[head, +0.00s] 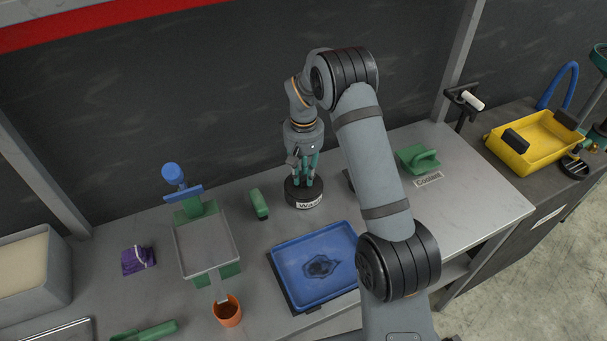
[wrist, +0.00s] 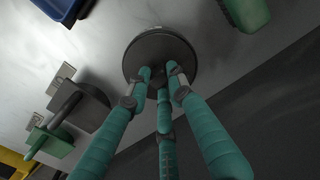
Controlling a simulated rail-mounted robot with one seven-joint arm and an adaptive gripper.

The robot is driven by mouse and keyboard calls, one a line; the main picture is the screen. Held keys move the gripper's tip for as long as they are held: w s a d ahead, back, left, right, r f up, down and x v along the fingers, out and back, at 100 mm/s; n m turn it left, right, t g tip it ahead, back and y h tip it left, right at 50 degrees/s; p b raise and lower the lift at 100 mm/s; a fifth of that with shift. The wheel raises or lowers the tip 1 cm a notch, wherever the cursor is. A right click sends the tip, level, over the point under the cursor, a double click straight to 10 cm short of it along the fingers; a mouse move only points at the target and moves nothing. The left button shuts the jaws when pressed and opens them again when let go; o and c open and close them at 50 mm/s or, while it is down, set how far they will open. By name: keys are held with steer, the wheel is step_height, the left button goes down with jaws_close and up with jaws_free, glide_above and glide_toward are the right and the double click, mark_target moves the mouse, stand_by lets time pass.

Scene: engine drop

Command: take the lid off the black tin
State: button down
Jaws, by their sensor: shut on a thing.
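The black tin (head: 303,201) with a white label stands upright on the grey bench, near the back wall. Its round dark lid (head: 291,184) is on top; I cannot see a gap between lid and tin. My gripper (head: 305,181) points straight down over the tin, its teal fingers closed together at the middle of the lid. In the wrist view, the lid (wrist: 148,48) fills the space beneath my gripper (wrist: 160,77). The fingers hide what they grip, so a knob cannot be made out.
A blue tray (head: 290,265) with a dark stain lies in front of the tin. A green block (head: 259,204) stands close to its left. A grey tray on a green stand (head: 206,244) stands further left.

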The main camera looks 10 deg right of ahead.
mark_target(304, 177)
stand_by(0.6)
steer(key=shift+r+p, duration=1.8)
steer(key=shift+r, duration=0.75)
